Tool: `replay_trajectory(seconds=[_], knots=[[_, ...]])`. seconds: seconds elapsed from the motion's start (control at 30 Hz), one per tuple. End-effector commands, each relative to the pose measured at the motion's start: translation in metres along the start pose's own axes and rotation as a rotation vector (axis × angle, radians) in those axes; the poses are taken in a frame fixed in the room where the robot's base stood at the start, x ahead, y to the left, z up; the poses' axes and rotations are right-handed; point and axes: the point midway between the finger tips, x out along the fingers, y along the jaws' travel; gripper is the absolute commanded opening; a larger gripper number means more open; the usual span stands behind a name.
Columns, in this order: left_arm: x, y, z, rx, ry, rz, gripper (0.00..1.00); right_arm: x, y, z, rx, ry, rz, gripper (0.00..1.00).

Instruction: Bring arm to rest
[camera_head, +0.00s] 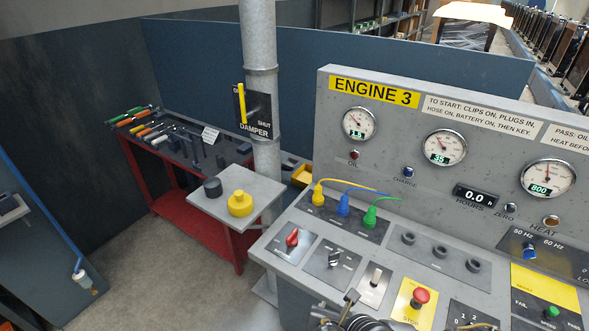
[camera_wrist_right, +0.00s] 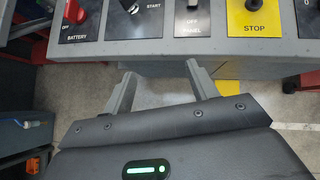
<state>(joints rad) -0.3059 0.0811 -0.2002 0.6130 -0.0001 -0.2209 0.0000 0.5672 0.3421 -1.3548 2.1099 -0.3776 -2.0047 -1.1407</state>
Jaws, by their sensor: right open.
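My right gripper (camera_head: 340,310) is at the bottom edge of the head view, in front of the engine console (camera_head: 340,165). In the right wrist view its two fingers (camera_wrist_right: 161,74) are spread apart with nothing between them, just short of the console's front edge. The red battery switch (camera_head: 292,238), the start key switch (camera_head: 334,258), the panel switch (camera_head: 376,275) and the red stop button (camera_head: 420,297) sit on the sloping panel beyond it. My left gripper is not in view.
Yellow, blue and green plugs (camera_head: 343,205) with cables stand on the console. A grey post carries a yellow damper lever (camera_head: 242,104). A small shelf holds a yellow cap (camera_head: 240,203) and a dark cap (camera_head: 212,187). A red tool bench (camera_head: 185,215) stands behind. Floor at left is open.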

Motion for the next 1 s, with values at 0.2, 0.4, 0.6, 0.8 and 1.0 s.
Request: replay_trajectory(seconds=[0.2,0.4,0.6,0.8,1.0], knots=[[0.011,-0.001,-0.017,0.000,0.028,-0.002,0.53,0.032,0.012,-0.032,0.119,0.105,-0.008,0.58],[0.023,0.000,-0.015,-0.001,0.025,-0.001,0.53,0.069,0.018,-0.066,0.288,0.219,-0.033,0.58],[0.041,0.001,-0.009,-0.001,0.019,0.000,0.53,0.125,0.016,-0.122,0.567,0.376,-0.095,0.58],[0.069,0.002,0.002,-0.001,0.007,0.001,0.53,0.206,-0.010,-0.221,1.028,0.553,-0.242,0.58],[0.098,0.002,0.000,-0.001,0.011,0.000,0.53,0.274,-0.079,-0.351,1.591,0.624,-0.464,0.58]])
